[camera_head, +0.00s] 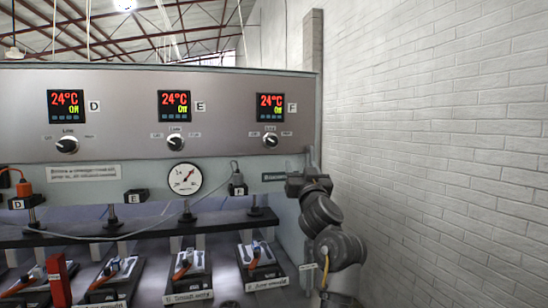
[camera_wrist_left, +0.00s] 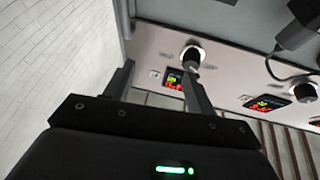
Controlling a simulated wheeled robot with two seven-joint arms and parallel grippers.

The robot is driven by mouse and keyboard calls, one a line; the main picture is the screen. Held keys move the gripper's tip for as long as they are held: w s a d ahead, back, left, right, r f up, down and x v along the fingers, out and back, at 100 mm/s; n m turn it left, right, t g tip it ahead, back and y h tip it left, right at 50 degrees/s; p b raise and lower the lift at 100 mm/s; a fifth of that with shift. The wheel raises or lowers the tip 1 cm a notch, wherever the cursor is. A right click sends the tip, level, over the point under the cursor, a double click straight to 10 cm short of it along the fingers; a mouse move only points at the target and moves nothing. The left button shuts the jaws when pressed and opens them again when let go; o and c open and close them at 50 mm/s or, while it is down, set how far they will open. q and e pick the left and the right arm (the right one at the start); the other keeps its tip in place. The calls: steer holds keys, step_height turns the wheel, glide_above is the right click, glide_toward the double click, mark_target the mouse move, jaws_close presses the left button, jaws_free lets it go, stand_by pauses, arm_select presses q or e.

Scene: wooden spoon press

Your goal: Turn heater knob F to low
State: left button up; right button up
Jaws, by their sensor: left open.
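Heater knob F (camera_head: 270,140) is a round black-and-white knob on the grey panel, under display F (camera_head: 270,107), which reads 24°C and Off. Its pointer setting is too small to tell for sure. My left gripper (camera_head: 306,180) is below and to the right of the knob, at the panel's right edge. In the left wrist view my left gripper (camera_wrist_left: 158,68) is open, with nothing between its fingers. There the knob nearest the wall, apparently knob F (camera_wrist_left: 192,56), shows just beyond the right fingertip, apart from it. My right gripper is not in view.
Knob E (camera_head: 175,142) and knob D (camera_head: 67,145) sit to the left on the same panel. A pressure gauge (camera_head: 185,179) and a cabled plug (camera_head: 237,184) are below. A white brick wall (camera_head: 430,140) stands close on the right.

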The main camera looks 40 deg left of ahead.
arm_select(q)
steer(key=n+g+y, duration=0.1)
steer(key=g+y, duration=0.1)
glide_toward(273, 142)
steer(key=p+x, duration=0.3)
steer(key=x, duration=0.5)
steer(key=shift+r, duration=0.1)
steer(key=shift+w+a+r+h, duration=0.1)
steer(key=shift+w+a+h, duration=0.3)
steer(key=shift+a, duration=0.1)
